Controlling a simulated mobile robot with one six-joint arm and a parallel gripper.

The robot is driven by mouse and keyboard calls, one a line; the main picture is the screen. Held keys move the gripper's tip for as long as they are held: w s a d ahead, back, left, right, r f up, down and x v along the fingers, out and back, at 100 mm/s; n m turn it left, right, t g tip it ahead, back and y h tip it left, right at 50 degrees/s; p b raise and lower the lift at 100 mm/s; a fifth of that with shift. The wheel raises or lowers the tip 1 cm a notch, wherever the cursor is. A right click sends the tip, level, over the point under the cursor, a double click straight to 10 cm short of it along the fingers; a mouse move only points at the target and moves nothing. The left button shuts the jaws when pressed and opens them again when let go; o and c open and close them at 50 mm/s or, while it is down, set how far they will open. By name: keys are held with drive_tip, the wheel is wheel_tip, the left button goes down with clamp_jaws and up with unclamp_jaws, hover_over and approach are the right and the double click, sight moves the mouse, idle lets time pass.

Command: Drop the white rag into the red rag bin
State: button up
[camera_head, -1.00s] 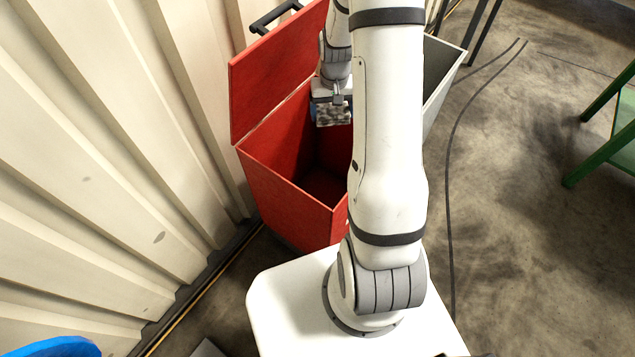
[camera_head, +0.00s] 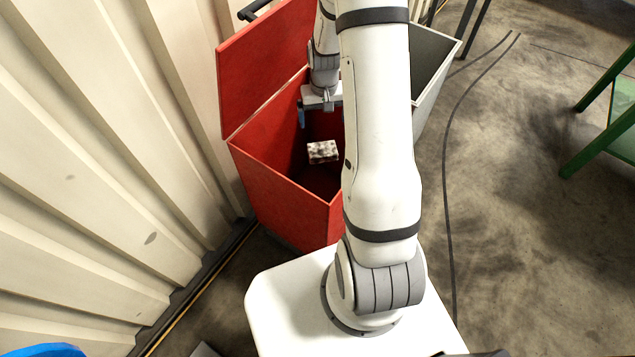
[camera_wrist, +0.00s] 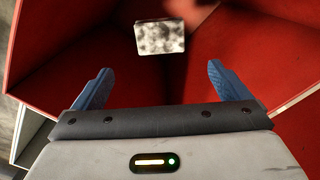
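The red rag bin (camera_head: 285,196) stands with its lid (camera_head: 262,70) raised against the wall side. The white rag (camera_head: 322,152), a small block with dark grey blotches, is inside the bin's opening, below and apart from my gripper. It also shows in the wrist view (camera_wrist: 160,37), beyond the fingertips and between red walls. Whether it touches the bin's floor I cannot tell. My gripper (camera_wrist: 155,82) is over the bin, its two blue fingers spread wide with nothing between them. In the head view my arm hides the bin's right side.
A grey-white open container (camera_head: 432,65) stands right of the red bin, partly behind my arm. A ribbed cream wall (camera_head: 110,150) runs along the left. A green-framed stand (camera_head: 610,120) is at the right. The floor between has dark cables.

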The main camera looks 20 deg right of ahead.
drive_tip(key=shift+o, duration=0.2)
wheel_tip(320, 180, up, 8)
idle(0.5)
drive_tip(key=shift+f, duration=0.1)
drive_tip(key=s+a+r+n+t+p, duration=0.1)
drive_tip(key=s+a+r, duration=0.4)
drive_tip(key=s+r, duration=0.5)
drive_tip(key=s+a+r+n+t+p, duration=0.1)
drive_tip(key=s+a+r+p, duration=0.2)
drive_tip(key=s+r, duration=0.7)
drive_tip(key=shift+s+a+r+t, duration=0.35)
drive_tip(key=shift+s+a, duration=0.35)
drive_tip(key=shift+a, duration=0.55)
drive_tip(key=shift+c, duration=0.4)
